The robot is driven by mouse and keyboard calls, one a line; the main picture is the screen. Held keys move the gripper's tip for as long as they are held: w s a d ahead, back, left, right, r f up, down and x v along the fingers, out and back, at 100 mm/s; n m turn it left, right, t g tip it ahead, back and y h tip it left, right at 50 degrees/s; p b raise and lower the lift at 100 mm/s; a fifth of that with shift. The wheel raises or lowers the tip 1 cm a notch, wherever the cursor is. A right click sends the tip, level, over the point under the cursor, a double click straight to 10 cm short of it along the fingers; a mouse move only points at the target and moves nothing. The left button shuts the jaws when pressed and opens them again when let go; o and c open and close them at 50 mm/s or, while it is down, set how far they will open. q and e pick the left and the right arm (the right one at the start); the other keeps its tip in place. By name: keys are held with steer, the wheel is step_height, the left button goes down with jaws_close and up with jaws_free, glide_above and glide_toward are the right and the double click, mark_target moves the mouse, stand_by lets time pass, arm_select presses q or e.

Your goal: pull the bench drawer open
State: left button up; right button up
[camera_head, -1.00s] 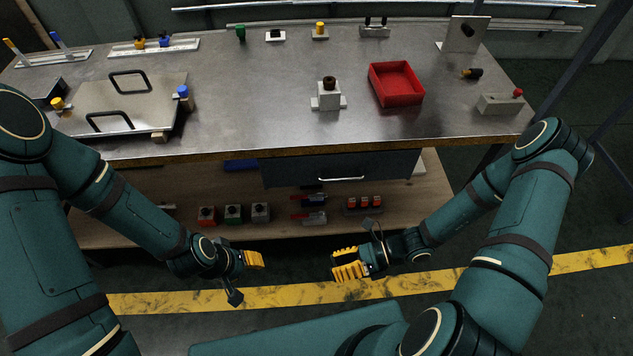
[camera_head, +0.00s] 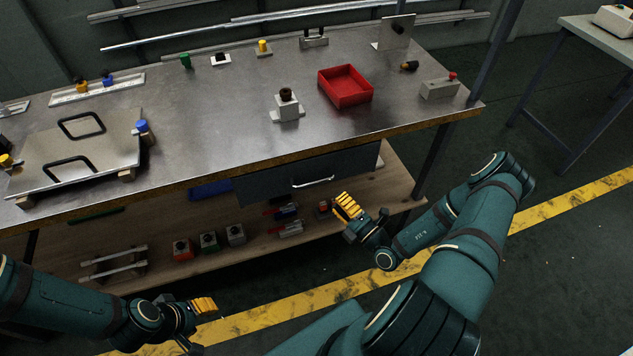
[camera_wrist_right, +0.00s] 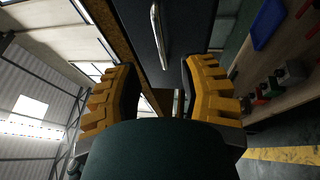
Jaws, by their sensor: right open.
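The bench drawer (camera_head: 290,176) is a dark grey front under the bench top, and it looks shut. Its silver bar handle (camera_head: 313,182) runs across the front. In the right wrist view the drawer front (camera_wrist_right: 178,60) lies ahead, and the handle (camera_wrist_right: 159,36) stands between the fingers' directions, a little beyond the fingertips. My right gripper (camera_head: 347,206) is open and empty, below and to the right of the handle, apart from it; its yellow fingers are spread in the wrist view (camera_wrist_right: 160,85). My left gripper (camera_head: 203,306) is low at the left, away from the drawer; its opening is unclear.
The bench top (camera_head: 220,110) carries a red tray (camera_head: 346,88), a grey block with a dark knob (camera_head: 287,105) and a lidded plate (camera_head: 75,155). The lower shelf (camera_head: 270,235) holds several small boxes below the drawer. The floor in front is clear.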

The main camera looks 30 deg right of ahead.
mark_target(318, 181)
steer(key=b+x, duration=0.1)
steer(key=x, duration=0.8)
steer(key=shift+w+a, duration=0.1)
steer(key=shift+w, duration=0.05)
jaws_close()
